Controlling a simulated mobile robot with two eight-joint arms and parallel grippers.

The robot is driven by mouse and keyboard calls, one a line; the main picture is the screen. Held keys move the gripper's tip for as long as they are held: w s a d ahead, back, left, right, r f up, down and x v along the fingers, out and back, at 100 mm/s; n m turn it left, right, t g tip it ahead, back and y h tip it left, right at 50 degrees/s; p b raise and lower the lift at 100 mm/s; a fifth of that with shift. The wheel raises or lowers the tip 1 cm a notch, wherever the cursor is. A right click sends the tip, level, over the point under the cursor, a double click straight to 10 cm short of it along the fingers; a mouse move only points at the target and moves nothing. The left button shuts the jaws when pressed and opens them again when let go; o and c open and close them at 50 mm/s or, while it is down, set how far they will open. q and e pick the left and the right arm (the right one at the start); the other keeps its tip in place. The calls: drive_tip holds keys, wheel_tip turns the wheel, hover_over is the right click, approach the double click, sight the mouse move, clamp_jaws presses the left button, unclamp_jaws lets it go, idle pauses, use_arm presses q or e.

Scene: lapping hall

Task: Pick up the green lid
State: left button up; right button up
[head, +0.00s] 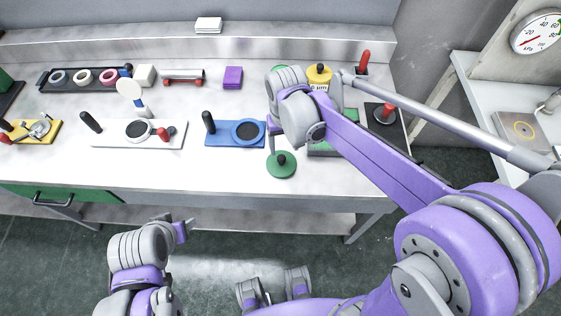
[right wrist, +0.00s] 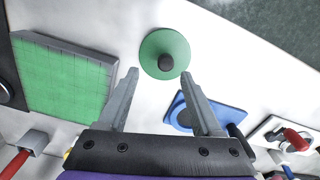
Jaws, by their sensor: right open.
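The green lid (head: 282,168) is a round disc with a black knob, lying flat on the white bench top near the front edge. It also shows in the right wrist view (right wrist: 153,46), just beyond my fingertips. My right gripper (right wrist: 160,75) is open and empty, its two fingers on either side of the lid's near edge in that view, with the knob between their tips. In the head view my right gripper (head: 273,137) hangs just behind the lid, partly hidden by my wrist. My left gripper (head: 180,231) is low in front of the bench; its jaws are unclear.
A blue plate (head: 221,132) with a dark handle lies left of the lid. A green gridded plate (right wrist: 62,80) lies on the other side, partly hidden by my arm in the head view. A white board (head: 105,133) lies further left. Bare bench surrounds the lid's front.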

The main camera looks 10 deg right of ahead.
sight(281, 157)
drive_tip(key=shift+s+a+f, duration=0.1)
drive_tip(key=shift+a+f, duration=0.15)
drive_tip(key=shift+f, duration=1.3)
drive_tip(key=shift+a+f, duration=0.2)
drive_tip(key=shift+f, duration=1.3)
clamp_jaws()
